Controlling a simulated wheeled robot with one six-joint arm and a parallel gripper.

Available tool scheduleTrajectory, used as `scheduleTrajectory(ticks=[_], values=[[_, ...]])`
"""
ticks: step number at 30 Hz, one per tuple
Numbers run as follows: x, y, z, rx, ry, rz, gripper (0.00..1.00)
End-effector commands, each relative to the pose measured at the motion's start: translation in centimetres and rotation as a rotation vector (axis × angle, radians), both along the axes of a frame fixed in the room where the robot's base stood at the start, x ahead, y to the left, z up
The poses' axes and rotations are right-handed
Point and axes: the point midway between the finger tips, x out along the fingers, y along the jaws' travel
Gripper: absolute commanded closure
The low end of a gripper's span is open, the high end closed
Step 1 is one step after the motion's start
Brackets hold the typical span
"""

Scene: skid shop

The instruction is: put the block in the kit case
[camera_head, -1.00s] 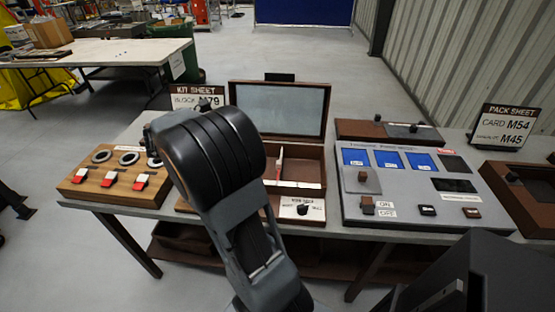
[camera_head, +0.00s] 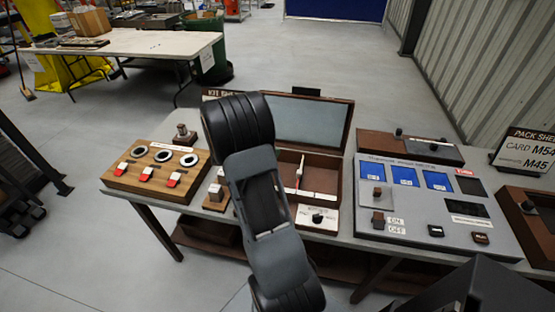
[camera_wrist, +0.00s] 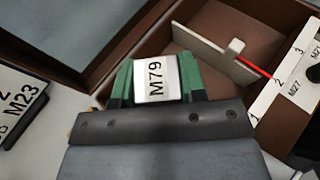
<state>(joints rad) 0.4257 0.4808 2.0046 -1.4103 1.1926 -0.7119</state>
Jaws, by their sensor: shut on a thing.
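The block (camera_wrist: 157,78) is pale with a label reading M79. My gripper (camera_wrist: 156,90) is shut on it, with green fingers on both sides, in the wrist view. The kit case (camera_head: 332,196) is a brown box with its lid (camera_head: 315,122) standing open. In the wrist view the case's brown inside (camera_wrist: 204,30) lies beyond and below the held block, with a pale divider (camera_wrist: 215,52) and a numbered strip (camera_wrist: 288,85) to the right. I cannot tell how high the block is. My arm hides the gripper, block and left part of the case in the head view.
A wooden board (camera_head: 140,178) with black rings and red-and-white switches is left of the case. A grey panel (camera_head: 405,212) with blue screens is close on its right. The KIT SHEET sign (camera_head: 215,93) is mostly hidden behind my arm.

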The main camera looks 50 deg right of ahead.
Motion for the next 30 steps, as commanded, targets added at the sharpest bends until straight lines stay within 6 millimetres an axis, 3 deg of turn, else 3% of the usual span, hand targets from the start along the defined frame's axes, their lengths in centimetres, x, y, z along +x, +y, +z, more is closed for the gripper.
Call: scheduleTrajectory(ticks=[14,19,30], values=[[-0.7,-3.0,-3.6,0.000,0.002,-0.001,0.92],[-0.5,-2.8,-5.8,-0.001,0.001,0.001,0.92],[-0.5,-2.8,-6.4,-0.002,-0.002,0.001,0.92]])
